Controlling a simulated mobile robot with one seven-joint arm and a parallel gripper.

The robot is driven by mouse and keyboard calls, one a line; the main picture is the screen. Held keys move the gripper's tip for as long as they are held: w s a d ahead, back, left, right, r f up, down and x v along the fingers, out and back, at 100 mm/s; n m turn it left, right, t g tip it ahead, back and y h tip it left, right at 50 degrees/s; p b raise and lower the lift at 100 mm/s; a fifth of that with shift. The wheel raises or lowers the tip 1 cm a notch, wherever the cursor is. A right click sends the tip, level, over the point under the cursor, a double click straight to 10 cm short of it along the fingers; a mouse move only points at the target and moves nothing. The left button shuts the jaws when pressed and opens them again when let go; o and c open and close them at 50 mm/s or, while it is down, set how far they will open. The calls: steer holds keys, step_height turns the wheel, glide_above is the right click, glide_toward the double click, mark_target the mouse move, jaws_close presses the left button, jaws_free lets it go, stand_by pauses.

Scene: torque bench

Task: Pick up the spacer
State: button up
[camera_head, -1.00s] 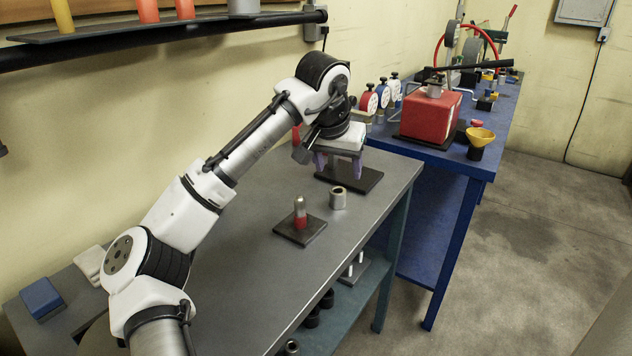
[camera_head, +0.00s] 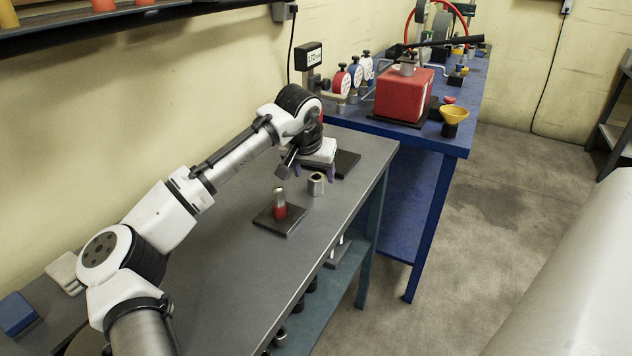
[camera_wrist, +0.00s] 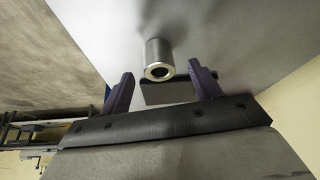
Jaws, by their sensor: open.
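The spacer (camera_head: 316,184) is a short silver hollow cylinder standing upright on the grey bench. In the wrist view, the spacer (camera_wrist: 158,55) shows its open end and bore just beyond the fingertips, roughly midway between them. My gripper (camera_head: 314,173) is open and empty, with its purple fingers close to the spacer on its far side in the head view. The gripper (camera_wrist: 161,76) also shows in the wrist view with both fingers apart. I cannot tell whether either finger touches the spacer.
A dark plate (camera_head: 344,163) lies behind the spacer. A red-based metal pin (camera_head: 280,204) stands on another dark plate (camera_head: 266,223) to its left. A blue bench (camera_head: 440,148) beyond carries a red block (camera_head: 402,95) and gauges.

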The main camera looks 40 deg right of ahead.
mark_target(316, 176)
steer(key=shift+p+x, duration=0.35)
steer(key=shift+x, duration=1.45)
steer(key=shift+d+r, duration=0.1)
steer(key=shift+d, duration=0.05)
steer(key=c, duration=1.1)
steer(key=shift+c, duration=1)
steer(key=shift+r, duration=0.1)
